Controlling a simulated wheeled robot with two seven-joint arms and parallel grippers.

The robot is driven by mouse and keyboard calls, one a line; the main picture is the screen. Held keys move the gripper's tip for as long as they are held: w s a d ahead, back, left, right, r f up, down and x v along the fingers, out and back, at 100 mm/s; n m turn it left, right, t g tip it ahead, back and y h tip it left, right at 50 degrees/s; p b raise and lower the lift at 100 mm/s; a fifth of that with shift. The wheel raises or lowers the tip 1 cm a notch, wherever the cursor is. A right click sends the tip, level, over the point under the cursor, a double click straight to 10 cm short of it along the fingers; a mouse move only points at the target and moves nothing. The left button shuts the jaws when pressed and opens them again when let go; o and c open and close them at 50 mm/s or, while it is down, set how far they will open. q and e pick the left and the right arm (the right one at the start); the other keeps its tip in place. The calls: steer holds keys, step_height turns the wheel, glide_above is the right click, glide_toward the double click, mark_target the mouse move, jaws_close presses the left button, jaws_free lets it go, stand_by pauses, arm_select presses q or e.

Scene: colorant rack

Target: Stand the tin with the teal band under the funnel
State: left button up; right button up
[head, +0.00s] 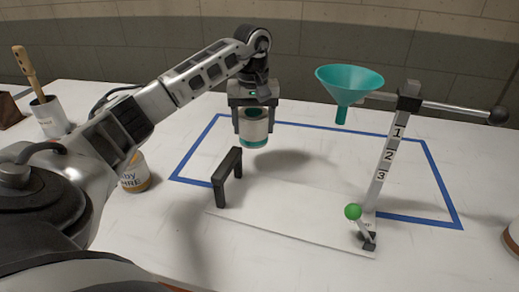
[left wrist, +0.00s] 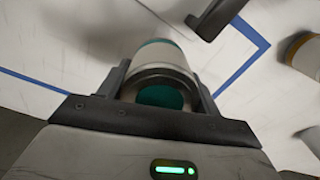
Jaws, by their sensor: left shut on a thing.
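The tin with the teal band (head: 253,128) is white with a teal band at its bottom and hangs upright in the air. My left gripper (head: 254,112) is shut on it, with a finger on each side. The tin also shows between the fingers in the left wrist view (left wrist: 163,75), with teal inside its open top. The teal funnel (head: 349,80) is held on an arm of a tilted stand (head: 385,160), to the right of the tin and apart from it. My right gripper is not in view.
A black bracket (head: 227,175) stands on the white sheet (head: 285,222) inside a blue tape outline (head: 196,146). The stand has a green ball (head: 353,212) low down. A tin with an orange band (head: 133,176) is at left, beside a pot with a wooden-handled tool (head: 49,117).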

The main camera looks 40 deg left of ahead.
arm_select(q)
steer(key=shift+f, duration=3.6)
steer(key=shift+f, duration=0.2)
steer(key=o, duration=1.1)
